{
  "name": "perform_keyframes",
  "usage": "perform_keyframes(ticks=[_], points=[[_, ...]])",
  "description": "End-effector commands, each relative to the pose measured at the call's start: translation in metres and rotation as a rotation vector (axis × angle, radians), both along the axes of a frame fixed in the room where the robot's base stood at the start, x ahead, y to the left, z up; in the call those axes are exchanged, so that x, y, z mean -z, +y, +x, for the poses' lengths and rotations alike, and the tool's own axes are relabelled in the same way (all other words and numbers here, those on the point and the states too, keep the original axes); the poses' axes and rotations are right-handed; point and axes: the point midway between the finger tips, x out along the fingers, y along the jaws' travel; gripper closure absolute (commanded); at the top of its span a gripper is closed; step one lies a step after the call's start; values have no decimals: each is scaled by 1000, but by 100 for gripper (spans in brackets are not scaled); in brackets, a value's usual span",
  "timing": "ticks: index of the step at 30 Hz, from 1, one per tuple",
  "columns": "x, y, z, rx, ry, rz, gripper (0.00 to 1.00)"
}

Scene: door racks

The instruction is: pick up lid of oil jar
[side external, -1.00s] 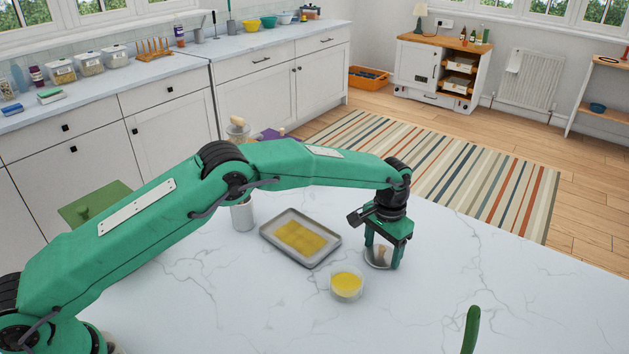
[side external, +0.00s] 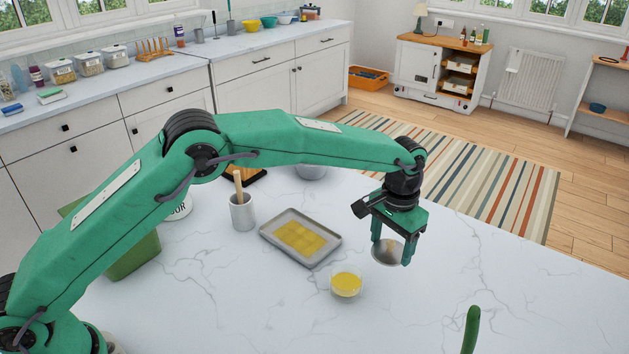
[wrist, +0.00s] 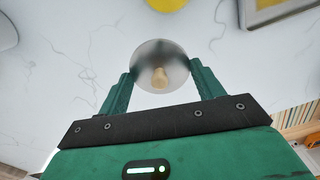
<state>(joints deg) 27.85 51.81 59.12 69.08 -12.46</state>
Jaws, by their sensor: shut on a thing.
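The lid (side external: 386,254) is a round grey disc with a small pale wooden knob. My gripper (side external: 392,251) points down and is shut on it, one finger at each side. In the wrist view the lid (wrist: 147,62) sits between my gripper's fingers (wrist: 160,80), with its knob facing the camera. The lid appears to hang a little above the white marble table. The oil jar (side external: 346,285), a low clear container with yellow contents, stands open on the table to the left of and nearer than the lid.
A grey tray (side external: 265,229) with yellow food lies behind the jar. A green item (side external: 470,330) is at the front right. The table right of my gripper is clear.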

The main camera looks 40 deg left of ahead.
Motion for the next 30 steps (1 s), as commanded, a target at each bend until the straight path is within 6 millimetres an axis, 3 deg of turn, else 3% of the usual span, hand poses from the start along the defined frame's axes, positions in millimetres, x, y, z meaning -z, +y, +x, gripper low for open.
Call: perform_keyframes(ticks=[6,12,30], points=[[-21,-20,-27,1,-1,0,55],[-31,-30,-41,-1,-1,0,55],[-33,-32,-45,-1,0,0,55]])
